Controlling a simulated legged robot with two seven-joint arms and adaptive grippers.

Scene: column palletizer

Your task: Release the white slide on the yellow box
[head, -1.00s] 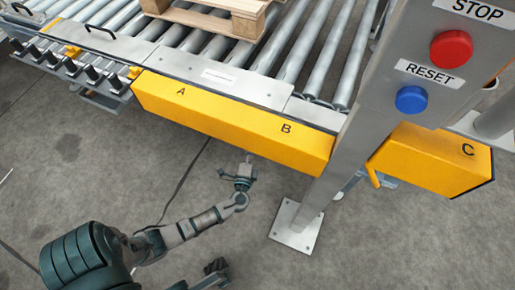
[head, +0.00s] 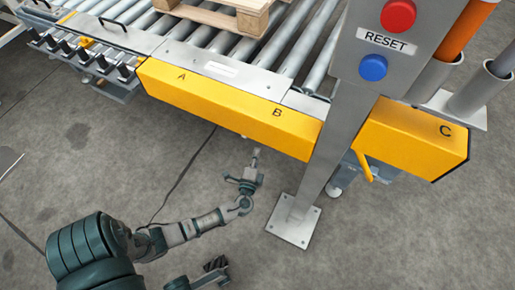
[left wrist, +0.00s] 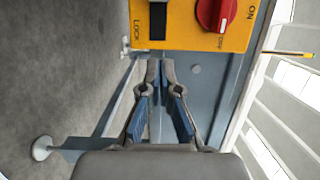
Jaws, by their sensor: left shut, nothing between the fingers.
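A yellow box (left wrist: 190,30) fills the top of the left wrist view. It bears a "LOCK" label, a dark slot (left wrist: 157,20) beside that, and a red rotary knob (left wrist: 214,12) marked ON. I cannot make out a white slide on the part that shows. My left gripper (left wrist: 160,65) is shut and empty, its fingertips just below the box's lower edge in the picture, near the slot. I cannot tell whether they touch it. In the head view the left gripper (head: 256,154) is below the long yellow housing (head: 225,108) marked A and B.
A grey post (head: 320,160) with a red button (head: 398,14) and a blue RESET button (head: 373,67) stands right of the left gripper. A roller conveyor (head: 300,55) with a wooden pallet (head: 245,12) lies behind the housing. Open floor (head: 90,160) is at left.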

